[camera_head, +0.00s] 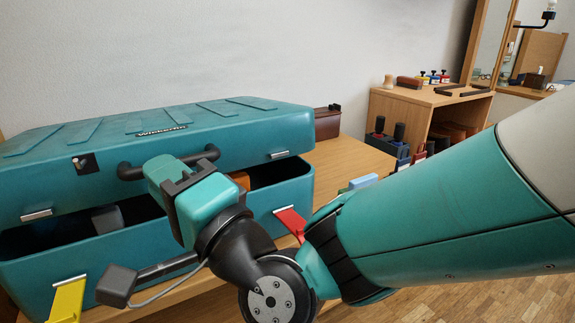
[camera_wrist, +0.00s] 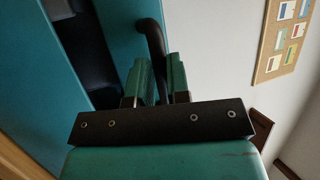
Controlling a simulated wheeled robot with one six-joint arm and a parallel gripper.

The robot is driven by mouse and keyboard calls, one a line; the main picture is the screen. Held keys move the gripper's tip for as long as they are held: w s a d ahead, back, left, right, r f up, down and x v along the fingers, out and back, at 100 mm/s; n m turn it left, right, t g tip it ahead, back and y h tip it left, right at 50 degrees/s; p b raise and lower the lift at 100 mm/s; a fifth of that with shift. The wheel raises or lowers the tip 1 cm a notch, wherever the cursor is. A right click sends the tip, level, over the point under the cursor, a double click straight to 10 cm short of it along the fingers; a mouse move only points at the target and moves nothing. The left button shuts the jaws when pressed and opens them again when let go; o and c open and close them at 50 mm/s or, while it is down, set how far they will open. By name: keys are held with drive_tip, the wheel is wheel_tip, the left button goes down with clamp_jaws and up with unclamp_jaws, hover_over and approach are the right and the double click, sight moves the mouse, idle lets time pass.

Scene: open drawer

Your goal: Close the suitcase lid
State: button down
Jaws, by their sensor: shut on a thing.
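The teal suitcase stands on a wooden table, its lid (camera_head: 165,125) lowered most of the way. A dark gap shows between the lid and the base (camera_head: 200,262). A black handle (camera_head: 131,172) sits on the lid's front edge. My gripper (camera_head: 172,166) is at the handle's middle, shut on it. In the wrist view my gripper (camera_wrist: 158,68) has the handle (camera_wrist: 151,38) running between its two fingers. My gripper hides part of the front and gap. A yellow latch (camera_head: 67,300) and a red latch (camera_head: 291,222) hang open on the base front.
A grey thing (camera_head: 107,219) and an orange thing (camera_head: 240,180) show inside the gap. A brown box (camera_head: 327,122) stands behind the suitcase. Dark-handled items (camera_head: 388,143) and a light blue block (camera_head: 363,181) are on the table to the right. A wooden shelf unit (camera_head: 425,97) stands behind.

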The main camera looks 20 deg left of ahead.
wheel_tip(320, 180, down, 6)
drive_tip(key=b, duration=0.4)
drive_tip(key=shift+s+d+f+b, duration=0.15)
drive_tip(key=shift+d+f+b, duration=0.05)
drive_tip(key=shift+d+b, duration=0.1)
drive_tip(key=c, duration=1.1)
unclamp_jaws()
drive_tip(key=shift+a+r, duration=0.1)
drive_tip(key=shift+r, duration=0.15)
